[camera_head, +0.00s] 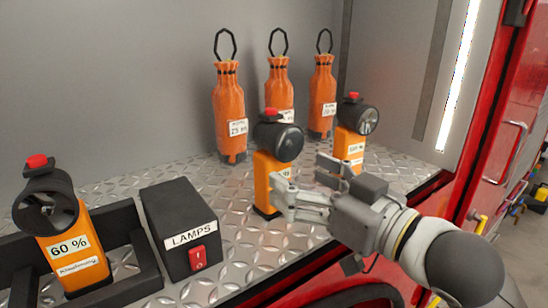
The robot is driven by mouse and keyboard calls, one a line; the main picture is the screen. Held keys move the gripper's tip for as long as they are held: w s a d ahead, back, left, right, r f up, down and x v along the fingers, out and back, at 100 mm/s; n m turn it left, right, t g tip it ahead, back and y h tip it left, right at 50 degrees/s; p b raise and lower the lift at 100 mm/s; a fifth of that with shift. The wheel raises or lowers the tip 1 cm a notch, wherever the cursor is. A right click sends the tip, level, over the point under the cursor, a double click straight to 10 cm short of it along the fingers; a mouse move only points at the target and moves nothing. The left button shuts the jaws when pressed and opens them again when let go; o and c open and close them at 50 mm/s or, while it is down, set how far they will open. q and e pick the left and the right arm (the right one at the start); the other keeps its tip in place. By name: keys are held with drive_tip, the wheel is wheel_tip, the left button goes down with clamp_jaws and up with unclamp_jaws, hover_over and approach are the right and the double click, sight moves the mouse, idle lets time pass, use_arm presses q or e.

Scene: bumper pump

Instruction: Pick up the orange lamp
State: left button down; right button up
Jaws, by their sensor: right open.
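Three orange lamps with black heads and red buttons show in the head view. The middle lamp (263,180) stands upright on the metal shelf. A second lamp (343,143) stands behind and to the right of it. The third lamp (72,262), labelled 60 %, sits in a black holder at the left. My right gripper (299,178) comes in from the right, open and empty. One finger overlaps the right side of the middle lamp in the picture; I cannot tell whether it touches. The other finger is in front of the right lamp's base. My left gripper is not in view.
The diamond-plate shelf (240,235) carries a black LAMPS box (170,215) with a red switch. Several orange bags, such as the left one (229,105), stand along the grey back wall. The black holder (137,285) fills the left front. Red vehicle bodywork borders the right.

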sight(274, 153)
drive_tip(key=x, duration=0.3)
drive_tip(key=w+a+p, duration=0.1)
drive_tip(key=w+a+r+p, duration=0.1)
drive_tip(key=w, duration=0.1)
drive_tip(key=shift+w+a+r+p, duration=0.1)
drive_tip(key=shift+r+p, duration=0.15)
drive_tip(key=shift+p, duration=0.1)
drive_tip(key=shift+w+a+f, duration=0.15)
drive_tip(key=shift+w+a, duration=0.2)
drive_tip(key=shift+w, duration=0.1)
drive_tip(key=shift+s+d, duration=0.1)
drive_tip(key=c, duration=1.4)
drive_tip(key=shift+c, duration=0.5)
